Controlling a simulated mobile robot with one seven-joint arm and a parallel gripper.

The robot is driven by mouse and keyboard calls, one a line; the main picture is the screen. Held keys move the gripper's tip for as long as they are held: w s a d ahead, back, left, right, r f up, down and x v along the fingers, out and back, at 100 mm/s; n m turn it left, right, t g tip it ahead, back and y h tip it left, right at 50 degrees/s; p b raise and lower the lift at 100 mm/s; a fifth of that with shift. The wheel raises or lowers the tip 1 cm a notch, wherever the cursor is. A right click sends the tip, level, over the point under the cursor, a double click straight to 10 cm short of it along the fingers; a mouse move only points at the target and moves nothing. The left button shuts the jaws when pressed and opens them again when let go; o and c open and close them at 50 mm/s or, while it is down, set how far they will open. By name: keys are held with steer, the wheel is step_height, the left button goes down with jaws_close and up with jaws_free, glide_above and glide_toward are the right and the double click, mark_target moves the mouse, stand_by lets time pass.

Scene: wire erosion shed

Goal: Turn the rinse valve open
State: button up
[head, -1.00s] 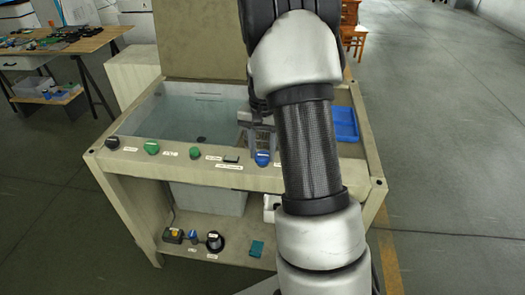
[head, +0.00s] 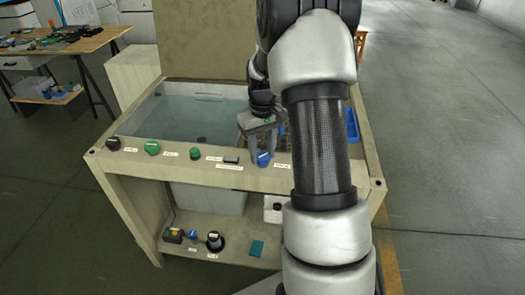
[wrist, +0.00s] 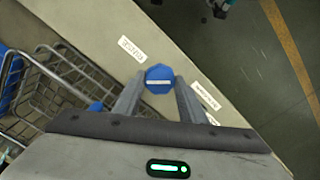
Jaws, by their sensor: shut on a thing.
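The rinse valve is a blue knob (head: 263,159) on the front rail of the beige tank bench, beside a small white label. In the wrist view the blue knob (wrist: 159,79) sits between my two fingertips, with a label that seems to read RINSE (wrist: 131,47) beside it. My gripper (head: 263,153) comes down over the knob from above and is shut on it. The wrist view shows the gripper (wrist: 159,84) with a finger against each side of the knob. The knob's underside is hidden.
A black knob (head: 113,143), green knobs (head: 152,147) (head: 195,153) and a dark switch (head: 231,160) line the rail to the left. The water tank (head: 180,115) lies behind. A wire basket (wrist: 60,85) and a blue tray (head: 353,125) are close to my gripper.

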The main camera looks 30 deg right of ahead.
mark_target(262, 156)
steer(key=n+p, duration=0.1)
steer(key=n, duration=0.3)
steer(key=shift+r+n, duration=0.1)
steer(key=shift+n, duration=0.2)
steer(key=shift+w+n+p, duration=0.1)
steer(key=shift+n+p, duration=0.4)
steer(key=shift+n, duration=1.8)
steer(key=o, duration=1.1)
steer(key=shift+c, duration=0.2)
step_height(262, 156, up, 17)
steer(key=p, duration=0.1)
steer(key=shift+r+p, duration=0.15)
steer(key=shift+p, duration=0.15)
